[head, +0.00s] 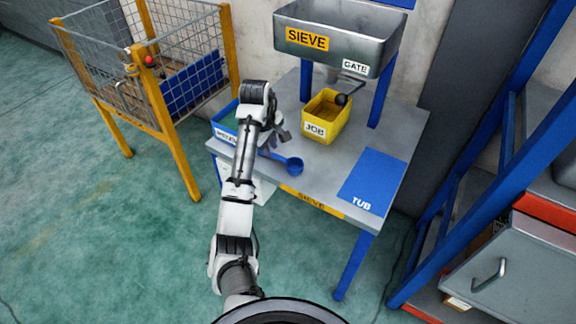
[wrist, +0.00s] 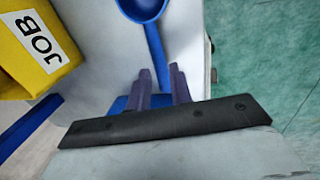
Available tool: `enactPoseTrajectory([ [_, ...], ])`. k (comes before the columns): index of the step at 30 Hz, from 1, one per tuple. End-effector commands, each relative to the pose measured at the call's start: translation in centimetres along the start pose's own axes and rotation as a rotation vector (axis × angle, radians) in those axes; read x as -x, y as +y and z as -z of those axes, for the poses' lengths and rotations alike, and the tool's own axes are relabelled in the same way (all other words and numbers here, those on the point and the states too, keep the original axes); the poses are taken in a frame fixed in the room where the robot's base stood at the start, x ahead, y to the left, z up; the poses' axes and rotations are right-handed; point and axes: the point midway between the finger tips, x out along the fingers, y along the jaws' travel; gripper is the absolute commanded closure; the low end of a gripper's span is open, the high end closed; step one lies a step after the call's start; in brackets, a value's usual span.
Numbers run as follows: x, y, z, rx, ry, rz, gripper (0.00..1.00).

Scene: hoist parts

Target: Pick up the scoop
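The blue scoop (head: 294,165) lies on the grey table near its front edge, with its round bowl to the right and its handle running left under my gripper. In the wrist view the scoop (wrist: 154,45) has its bowl at the top edge and its handle running down towards the gap between the fingers. My gripper (wrist: 161,75) has two purple fingers, apart, one to each side of the handle's line. In the head view my gripper (head: 272,142) is low over the table. The handle's far end is hidden by the gripper, and contact is not clear.
A yellow JOB bin (head: 328,117) stands close behind the scoop, under the metal sieve (head: 340,40). A blue bin (head: 224,122) is left of my gripper. A blue TUB mat (head: 372,180) lies bare at right. A yellow mesh cage (head: 150,75) stands left.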

Motion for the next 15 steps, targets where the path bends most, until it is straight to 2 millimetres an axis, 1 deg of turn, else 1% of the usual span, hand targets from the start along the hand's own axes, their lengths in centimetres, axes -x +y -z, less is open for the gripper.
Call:
enactPoseTrajectory([
  [3,-1.7,-0.1,-0.3,0.002,-0.002,0.003,0.79],
  [6,-2.8,-0.1,-0.3,0.001,-0.002,0.002,0.79],
  [9,-3.2,-0.1,-0.3,0.0,-0.001,0.001,0.79],
  [14,-3.2,0.0,-0.3,0.0,-0.001,0.0,0.79],
  [15,-3.2,0.0,-0.3,0.0,-0.001,0.0,0.81],
])
